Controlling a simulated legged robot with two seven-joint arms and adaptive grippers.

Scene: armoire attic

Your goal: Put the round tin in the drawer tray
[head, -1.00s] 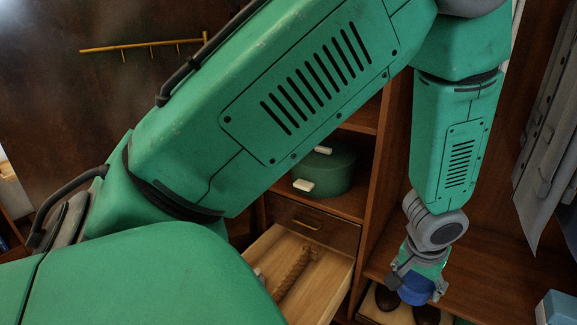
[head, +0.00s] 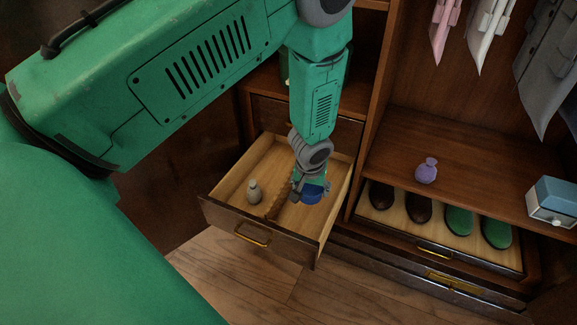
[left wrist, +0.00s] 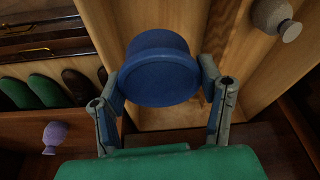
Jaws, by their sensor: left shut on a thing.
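The round tin (head: 313,192) is blue and short. My left gripper (head: 310,184) is shut on it, one finger on each side. In the left wrist view the tin (left wrist: 160,70) sits between the two fingertips (left wrist: 160,84). I cannot tell whether the tin touches the drawer floor. My right gripper is not in view.
A small grey bottle (head: 254,192) stands in the drawer's left part. A purple bottle (head: 427,171) stands on the shelf to the right, above a pull-out tray of shoes (head: 459,220). A blue and white box (head: 551,203) is at the far right. Garments (head: 490,35) hang above.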

